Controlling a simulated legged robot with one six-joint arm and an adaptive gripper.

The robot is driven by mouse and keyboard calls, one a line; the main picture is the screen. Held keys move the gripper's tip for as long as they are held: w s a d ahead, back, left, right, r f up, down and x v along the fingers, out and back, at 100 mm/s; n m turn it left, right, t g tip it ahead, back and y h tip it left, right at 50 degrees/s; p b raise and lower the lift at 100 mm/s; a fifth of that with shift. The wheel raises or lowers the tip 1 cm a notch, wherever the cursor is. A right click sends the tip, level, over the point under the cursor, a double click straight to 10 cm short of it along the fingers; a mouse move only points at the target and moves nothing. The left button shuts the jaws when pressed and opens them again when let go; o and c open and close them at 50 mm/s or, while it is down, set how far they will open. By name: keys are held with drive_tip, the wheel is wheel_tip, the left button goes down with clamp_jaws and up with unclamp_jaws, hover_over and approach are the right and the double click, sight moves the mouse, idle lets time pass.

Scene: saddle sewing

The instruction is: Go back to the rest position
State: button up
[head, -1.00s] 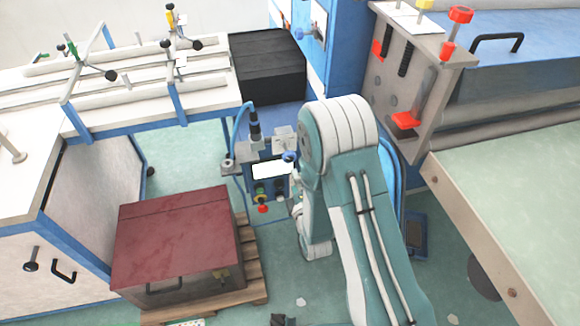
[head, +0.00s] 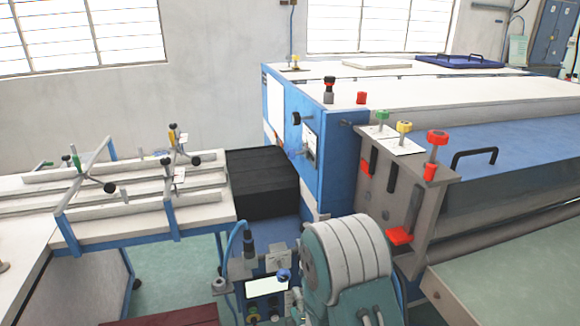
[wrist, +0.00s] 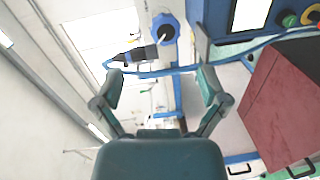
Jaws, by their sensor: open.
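My gripper (wrist: 159,90) shows in the wrist view with its two teal fingers spread wide and nothing between them. Beyond the fingers, a dark fitting with a blue knob (wrist: 165,28) and a blue hose (wrist: 150,73) show, apart from the fingers as far as I can tell. In the head view my teal and white arm rises at the bottom centre, and its gripper end is hidden or out of frame.
A control box (head: 266,287) with a blue knob stands just left of my arm. A white table with rails (head: 130,205) is at left, a black box (head: 262,183) behind. A large blue and grey machine (head: 340,150) fills the right. A dark red box (wrist: 285,108) shows in the wrist view.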

drive_tip(key=s+d+r+m+g+h, duration=0.1)
drive_tip(key=s+d+r+m+g, duration=0.15)
drive_tip(key=d+r+m, duration=0.4)
drive_tip(key=s+d+r+m+g+h, duration=0.1)
drive_tip(key=d+r+m+g+h, duration=0.2)
drive_tip(key=r, duration=0.7)
drive_tip(key=s+d+r+m+g, duration=0.2)
drive_tip(key=s+m, duration=0.3)
drive_tip(key=s, duration=0.5)
drive_tip(key=s+d+r+m+g, duration=0.2)
drive_tip(key=s+r+m, duration=0.3)
drive_tip(key=s, duration=0.5)
drive_tip(key=shift+s+d+r+g, duration=0.3)
drive_tip(key=shift+s+d+g, duration=0.1)
drive_tip(key=shift+g, duration=0.25)
drive_tip(key=shift+w, duration=0.1)
drive_tip(key=shift+c, duration=0.2)
